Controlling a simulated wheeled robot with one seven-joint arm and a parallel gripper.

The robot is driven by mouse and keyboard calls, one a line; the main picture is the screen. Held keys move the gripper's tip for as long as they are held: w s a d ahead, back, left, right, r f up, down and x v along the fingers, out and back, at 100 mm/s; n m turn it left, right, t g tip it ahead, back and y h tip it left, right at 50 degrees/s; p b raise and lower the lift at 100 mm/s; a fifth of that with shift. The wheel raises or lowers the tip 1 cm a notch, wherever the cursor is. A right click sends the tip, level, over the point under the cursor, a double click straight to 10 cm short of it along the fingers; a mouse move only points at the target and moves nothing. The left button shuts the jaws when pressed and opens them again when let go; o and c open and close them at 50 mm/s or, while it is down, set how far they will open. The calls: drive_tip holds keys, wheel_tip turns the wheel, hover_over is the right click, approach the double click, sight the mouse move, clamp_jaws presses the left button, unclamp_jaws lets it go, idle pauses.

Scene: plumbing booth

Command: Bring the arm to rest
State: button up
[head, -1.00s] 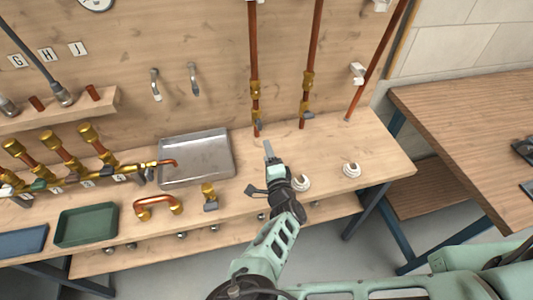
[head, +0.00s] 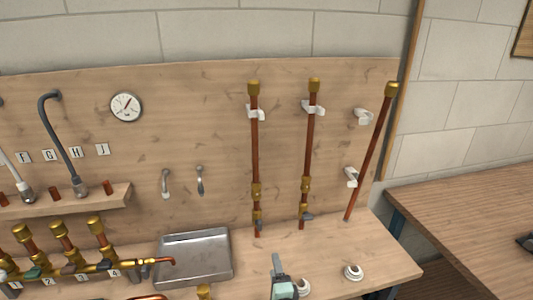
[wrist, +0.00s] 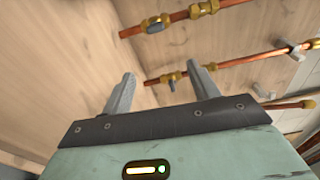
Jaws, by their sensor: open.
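My gripper (wrist: 160,92) is open in the wrist view, with its two grey fingers apart and nothing between them. In the head view my gripper (head: 277,263) shows at the bottom edge, over the bench top, in front of the copper pipes. The rest of my arm is out of the head view. Two upright copper pipes with brass valves, a left pipe (head: 254,150) and a middle pipe (head: 309,150), stand against the wooden back panel. A third pipe (head: 369,155) leans to the right, apart from its white clips.
A metal tray (head: 161,274) lies on the bench (head: 340,250) left of my gripper. A brass manifold (head: 60,262) is at the far left. A wooden table (head: 470,215) stands at the right.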

drive_tip(key=s+d+r+m+g+h+b, duration=0.25)
drive_tip(key=s+d+m+g+h, duration=0.35)
drive_tip(key=m, duration=0.7)
drive_tip(key=s+d+r+m+g+h+b, duration=0.1)
drive_tip(key=s+d+r+m+g+h, duration=0.3)
drive_tip(key=d+m+h, duration=0.6)
drive_tip(key=s+a+r+m+g+y+b, duration=0.2)
drive_tip(key=s+r+m+g+y, duration=0.2)
drive_tip(key=s+r+m+y, duration=0.3)
drive_tip(key=s+a+r+m+g+y+b, duration=0.2)
drive_tip(key=s+r+m+y, duration=0.4)
drive_tip(key=m, duration=1.1)
drive_tip(key=s+r+g, duration=0.1)
drive_tip(key=s+r, duration=0.3)
drive_tip(key=s, duration=0.2)
drive_tip(key=shift+a+g+y, duration=0.35)
drive_tip(key=shift+g+y, duration=0.05)
